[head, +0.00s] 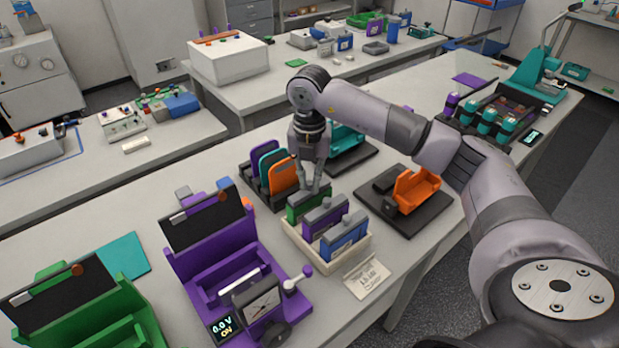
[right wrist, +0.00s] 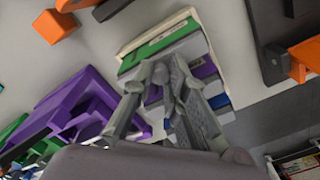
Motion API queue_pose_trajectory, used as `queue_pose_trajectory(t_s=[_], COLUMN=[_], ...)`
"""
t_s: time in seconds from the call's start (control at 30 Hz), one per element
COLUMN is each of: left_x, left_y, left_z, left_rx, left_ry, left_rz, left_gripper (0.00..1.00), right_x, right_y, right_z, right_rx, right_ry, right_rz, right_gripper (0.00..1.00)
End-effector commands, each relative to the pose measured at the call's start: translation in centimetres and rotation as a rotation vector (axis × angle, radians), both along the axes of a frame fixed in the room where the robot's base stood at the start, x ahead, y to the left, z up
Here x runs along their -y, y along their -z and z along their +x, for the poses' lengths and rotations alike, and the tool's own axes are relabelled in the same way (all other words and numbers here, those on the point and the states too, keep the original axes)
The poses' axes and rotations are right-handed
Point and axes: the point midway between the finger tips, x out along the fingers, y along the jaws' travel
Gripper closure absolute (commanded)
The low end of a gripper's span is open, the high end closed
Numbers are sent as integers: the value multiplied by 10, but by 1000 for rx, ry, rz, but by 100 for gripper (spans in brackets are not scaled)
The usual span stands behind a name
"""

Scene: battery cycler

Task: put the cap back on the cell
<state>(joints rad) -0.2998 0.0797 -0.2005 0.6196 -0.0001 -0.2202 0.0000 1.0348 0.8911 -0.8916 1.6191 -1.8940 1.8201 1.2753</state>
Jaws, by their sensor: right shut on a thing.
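A green cell (head: 304,207) stands in the cream tray (head: 300,244), beside a purple cell (head: 325,236) and a blue cell (head: 343,242), both with grey caps. My right gripper (head: 314,184) points down at the top of the green cell and is shut on a small grey piece, which looks like the cap. In the right wrist view my fingers (right wrist: 165,82) meet over the green cell (right wrist: 150,52). The fingers cover most of the piece, and I cannot tell whether it is fully seated. My left gripper is out of view.
A purple cycler dock (head: 235,262) and a green dock (head: 85,310) stand at the left. A black rack (head: 262,186) with coloured plates is behind the tray. An orange holder (head: 415,190) sits to the right.

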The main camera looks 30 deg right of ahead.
Motion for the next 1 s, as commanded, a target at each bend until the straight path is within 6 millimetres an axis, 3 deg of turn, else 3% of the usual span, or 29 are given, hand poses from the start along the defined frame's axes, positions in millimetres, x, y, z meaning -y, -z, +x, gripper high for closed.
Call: queue_pose_trajectory(t_s=[0.17, 0.2, 0.5, 0.77, 1.0], left_x=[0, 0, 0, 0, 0], left_y=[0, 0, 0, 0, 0], left_z=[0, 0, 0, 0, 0], left_rx=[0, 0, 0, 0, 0], left_ry=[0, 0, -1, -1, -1], left_rz=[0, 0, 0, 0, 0], left_gripper=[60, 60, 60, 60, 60], right_x=[0, 0, 0, 0, 0], right_y=[0, 0, 0, 0, 0], right_z=[0, 0, 0, 0, 0], right_rx=[0, 0, 0, 0, 0], right_ry=[0, 0, 0, 0, 0], right_rz=[0, 0, 0, 0, 0], right_gripper=[100, 85, 65, 62, 46])
